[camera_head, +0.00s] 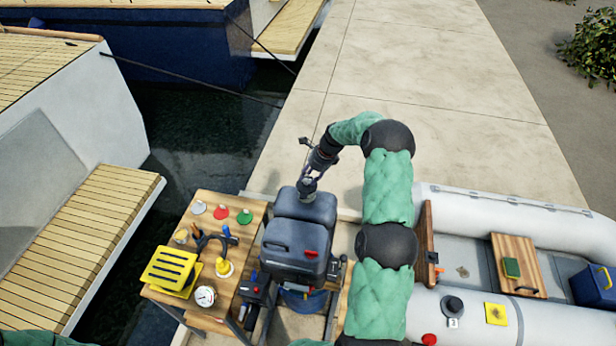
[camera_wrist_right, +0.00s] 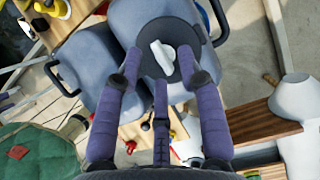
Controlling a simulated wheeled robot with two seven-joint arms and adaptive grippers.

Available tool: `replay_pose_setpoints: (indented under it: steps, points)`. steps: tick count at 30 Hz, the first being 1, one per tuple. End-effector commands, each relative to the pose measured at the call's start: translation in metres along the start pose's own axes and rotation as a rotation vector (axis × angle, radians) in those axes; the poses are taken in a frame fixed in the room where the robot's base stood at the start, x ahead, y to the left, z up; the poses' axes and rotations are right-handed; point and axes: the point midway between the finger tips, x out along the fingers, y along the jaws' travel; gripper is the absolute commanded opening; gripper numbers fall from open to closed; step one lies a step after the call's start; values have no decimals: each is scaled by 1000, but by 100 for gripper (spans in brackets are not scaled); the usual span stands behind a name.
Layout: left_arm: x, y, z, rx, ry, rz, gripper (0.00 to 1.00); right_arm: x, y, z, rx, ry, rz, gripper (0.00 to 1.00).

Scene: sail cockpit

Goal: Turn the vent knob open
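The vent knob (camera_wrist_right: 162,57) is a pale winged knob on a round dark cap, seen in the right wrist view. The cap sits on a blue-grey casing (camera_head: 287,207), the rear one of two in the head view. My right gripper (camera_head: 310,183) reaches down over this casing. In the right wrist view its purple fingers (camera_wrist_right: 160,68) are apart, one on each side of the knob, with a visible gap to it. Whether the fingers touch the cap I cannot tell. In the head view the knob is too small and covered to make out. My left gripper is not in view.
A second blue-grey casing (camera_head: 290,258) with a red part stands in front. A wooden bench (camera_head: 180,291) at left holds coloured caps, a yellow slotted block (camera_head: 168,268) and a gauge (camera_head: 205,296). A grey inflatable boat (camera_head: 480,205) lies at right. Dark water is at left.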

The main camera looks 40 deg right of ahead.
Motion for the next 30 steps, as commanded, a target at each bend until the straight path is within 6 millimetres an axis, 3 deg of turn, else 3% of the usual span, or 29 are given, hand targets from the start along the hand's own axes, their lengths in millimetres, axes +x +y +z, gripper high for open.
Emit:
replay_pose_setpoints:
  steps: [6, 15, 19, 30]
  points:
    - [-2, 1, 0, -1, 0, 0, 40, 15, 0, 0, -1, -1, -1, 39]
    - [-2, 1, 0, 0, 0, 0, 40, 17, 0, 0, -1, 0, -1, 39]
    - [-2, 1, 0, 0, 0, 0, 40, 17, 0, 0, -1, 0, -1, 2]
    - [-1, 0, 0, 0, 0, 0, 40, 18, 0, 0, -15, 0, 7, 0]
